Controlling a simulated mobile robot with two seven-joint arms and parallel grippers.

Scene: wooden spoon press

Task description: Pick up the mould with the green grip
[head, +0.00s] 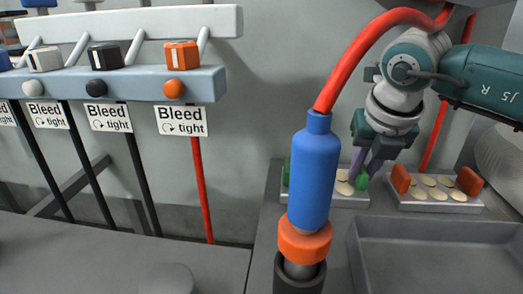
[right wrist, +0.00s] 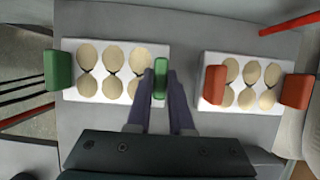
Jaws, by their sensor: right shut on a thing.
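The mould with the green grips (head: 346,201) is a pale tray with several oval spoon-shaped hollows. It sits on the grey worktop behind the blue cylinder, which hides part of it in the head view. In the right wrist view the mould (right wrist: 101,72) shows at the left, with a green grip (right wrist: 52,70) at its far left end and another green grip (right wrist: 160,78) at its right end. My right gripper (head: 364,170) has its fingers (right wrist: 162,88) on either side of that right-end green grip, shut on it. The mould looks level. My left gripper is not in view.
A similar mould with orange-red grips (head: 437,204) sits just to the right. A blue cylinder with a red hose (head: 314,175) stands in front. A grey sunken tray (head: 440,225) lies at the front right. Bleed valves (head: 180,55) line the left wall.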

